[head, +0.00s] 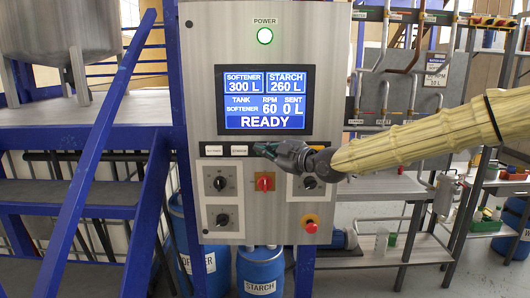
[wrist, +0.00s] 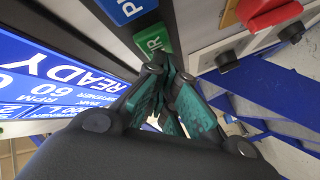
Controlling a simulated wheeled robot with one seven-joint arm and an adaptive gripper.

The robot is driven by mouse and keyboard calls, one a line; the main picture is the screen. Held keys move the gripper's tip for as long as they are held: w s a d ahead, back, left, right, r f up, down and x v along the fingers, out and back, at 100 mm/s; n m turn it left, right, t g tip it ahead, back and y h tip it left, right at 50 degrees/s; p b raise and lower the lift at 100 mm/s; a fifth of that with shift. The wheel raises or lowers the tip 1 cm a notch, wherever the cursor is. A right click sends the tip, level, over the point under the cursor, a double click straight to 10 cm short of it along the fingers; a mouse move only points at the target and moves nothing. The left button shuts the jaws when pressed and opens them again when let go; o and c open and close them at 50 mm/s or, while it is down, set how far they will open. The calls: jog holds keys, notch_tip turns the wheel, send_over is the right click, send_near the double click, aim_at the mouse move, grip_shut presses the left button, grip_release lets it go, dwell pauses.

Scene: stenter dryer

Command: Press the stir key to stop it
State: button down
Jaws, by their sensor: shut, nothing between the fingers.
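The grey control panel (head: 200,80) fills the middle of the head view. Its screen (head: 265,100) reads READY, tank SOFTENER, RPM 60, SENT 0 L. In the wrist view the green stir key (wrist: 153,40) shows, its label partly cut off by my fingers. My gripper (head: 262,149) is shut and empty, with its fingertips at the key row under the screen. In the wrist view the fingertips (wrist: 166,66) are right at the green key's edge; I cannot tell whether they touch it. In the head view my gripper hides the stir key.
A blue key (wrist: 125,10) lies beside the green one. Below are black knobs (head: 222,218), a red switch (head: 265,182) and a red stop button (head: 311,226). A blue stair rail (head: 110,130) stands left.

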jog(key=shift+s, duration=0.1)
dwell(0.5)
jog(key=shift+s+b, duration=0.65)
jog(key=shift+s, duration=0.1)
jog(key=shift+f, duration=0.1)
jog(key=s+b, duration=0.2)
jog(key=s, duration=0.3)
jog(key=shift+b, duration=0.4)
dwell(0.3)
